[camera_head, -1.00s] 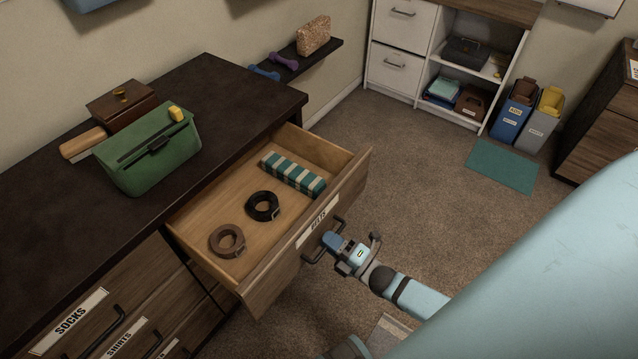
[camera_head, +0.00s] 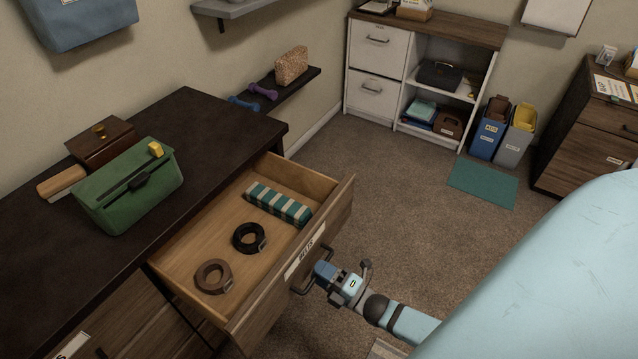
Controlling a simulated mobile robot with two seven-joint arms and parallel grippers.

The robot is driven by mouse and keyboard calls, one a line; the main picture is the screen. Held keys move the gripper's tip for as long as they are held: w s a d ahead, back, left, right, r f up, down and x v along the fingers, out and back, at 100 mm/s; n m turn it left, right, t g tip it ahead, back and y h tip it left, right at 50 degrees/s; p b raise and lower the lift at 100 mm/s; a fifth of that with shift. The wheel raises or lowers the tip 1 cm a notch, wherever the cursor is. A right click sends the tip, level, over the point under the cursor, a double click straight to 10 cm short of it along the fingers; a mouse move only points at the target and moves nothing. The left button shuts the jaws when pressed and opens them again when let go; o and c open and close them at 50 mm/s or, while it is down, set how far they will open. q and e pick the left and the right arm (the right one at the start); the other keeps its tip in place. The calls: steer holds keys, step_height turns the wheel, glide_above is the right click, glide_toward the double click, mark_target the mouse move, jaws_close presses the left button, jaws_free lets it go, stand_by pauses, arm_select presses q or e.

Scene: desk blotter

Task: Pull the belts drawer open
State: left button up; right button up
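The belts drawer (camera_head: 188,257) stands pulled well out of the dark-topped dresser (camera_head: 205,125). Its label reads BELTS (camera_head: 305,252). Inside lie a brown coiled belt (camera_head: 213,277), a black coiled belt (camera_head: 249,238) and a teal-and-white striped item (camera_head: 278,204). My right gripper (camera_head: 318,277) is at the dark bar handle (camera_head: 300,288) on the drawer front. Its fingertips meet the handle, but the gap between them is hidden, so I cannot tell whether it is closed on the bar. My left gripper is not in view.
A green bag (camera_head: 128,190) and a brown box (camera_head: 102,143) sit on the dresser top. Carpet (camera_head: 400,215) is clear to the right of the drawer. A white cabinet (camera_head: 375,75), two bins (camera_head: 489,127) and a teal mat (camera_head: 482,184) are farther back.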

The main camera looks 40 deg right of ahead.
steer(key=v, duration=1.3)
